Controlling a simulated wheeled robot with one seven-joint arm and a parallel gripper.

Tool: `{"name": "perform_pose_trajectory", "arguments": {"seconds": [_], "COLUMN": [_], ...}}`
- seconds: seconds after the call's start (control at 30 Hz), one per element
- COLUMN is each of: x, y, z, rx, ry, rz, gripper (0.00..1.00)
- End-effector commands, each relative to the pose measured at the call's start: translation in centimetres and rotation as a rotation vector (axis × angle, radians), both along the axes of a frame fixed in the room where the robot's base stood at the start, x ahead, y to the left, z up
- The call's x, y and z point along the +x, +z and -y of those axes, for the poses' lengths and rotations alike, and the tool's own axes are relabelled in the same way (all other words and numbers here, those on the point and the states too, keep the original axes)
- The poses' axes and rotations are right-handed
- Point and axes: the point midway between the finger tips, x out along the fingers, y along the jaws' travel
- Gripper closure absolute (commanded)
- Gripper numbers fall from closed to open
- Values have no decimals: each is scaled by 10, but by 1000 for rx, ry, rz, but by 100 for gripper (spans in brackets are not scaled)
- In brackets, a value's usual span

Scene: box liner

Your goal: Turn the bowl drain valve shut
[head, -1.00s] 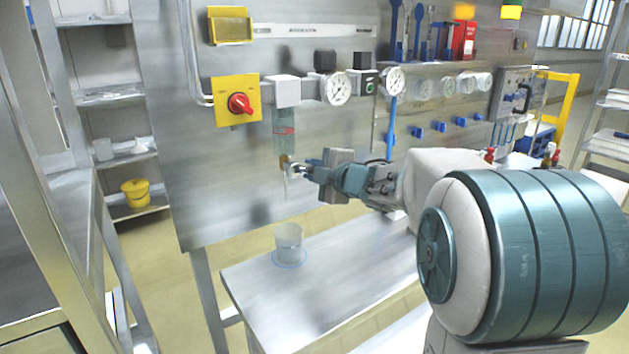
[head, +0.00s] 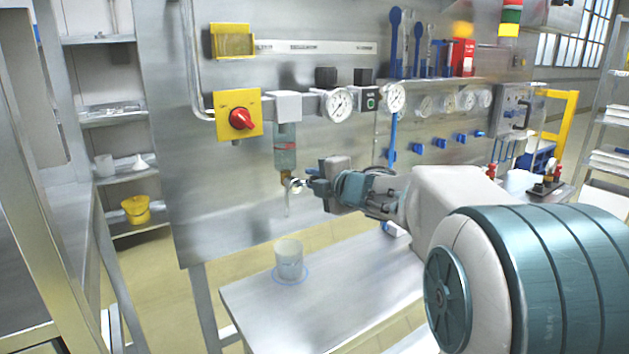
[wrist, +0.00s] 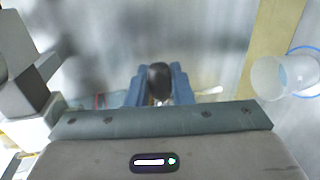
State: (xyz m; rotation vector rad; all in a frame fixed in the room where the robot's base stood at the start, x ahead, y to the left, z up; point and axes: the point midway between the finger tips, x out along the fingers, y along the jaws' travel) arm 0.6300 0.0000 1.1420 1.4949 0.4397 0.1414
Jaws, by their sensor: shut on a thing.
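The clear drain bowl (head: 284,152) hangs from the pipework on the steel panel, with a brass-coloured drain valve (head: 285,177) at its lower end. A thin outlet tube (head: 287,204) points down below the valve. My gripper (head: 302,185) is at the valve from the right. In the wrist view its blue fingers (wrist: 160,85) are shut on a dark rounded knob (wrist: 160,80), the valve's handle. The handle's angle is hard to tell in the head view. A clear beaker (head: 289,260) stands on the bench below, inside a blue ring.
A steel bench (head: 310,305) lies under the panel. Above the valve are a red knob on a yellow plate (head: 239,117) and a pressure gauge (head: 339,104). Shelves with a yellow bucket (head: 136,209) stand at the left. The space between valve and beaker is clear.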

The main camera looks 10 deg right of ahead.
Motion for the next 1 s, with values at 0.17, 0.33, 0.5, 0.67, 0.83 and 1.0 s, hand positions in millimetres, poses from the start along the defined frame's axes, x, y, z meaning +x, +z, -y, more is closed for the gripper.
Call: {"name": "perform_pose_trajectory", "arguments": {"seconds": [0.17, 0.33, 0.5, 0.67, 0.83, 1.0], "x": [0, 0, -5, -26, -61, -93], "y": [0, 0, 2, 7, 15, 22], "z": [-1, 0, 3, 11, 24, 36], "rx": [-2, -1, -1, -1, -2, -1], "ry": [1, 0, -2, -2, -3, -2], "rz": [0, -1, 1, 3, 3, 3], "gripper": [61, 61, 61, 61, 61, 61]}}
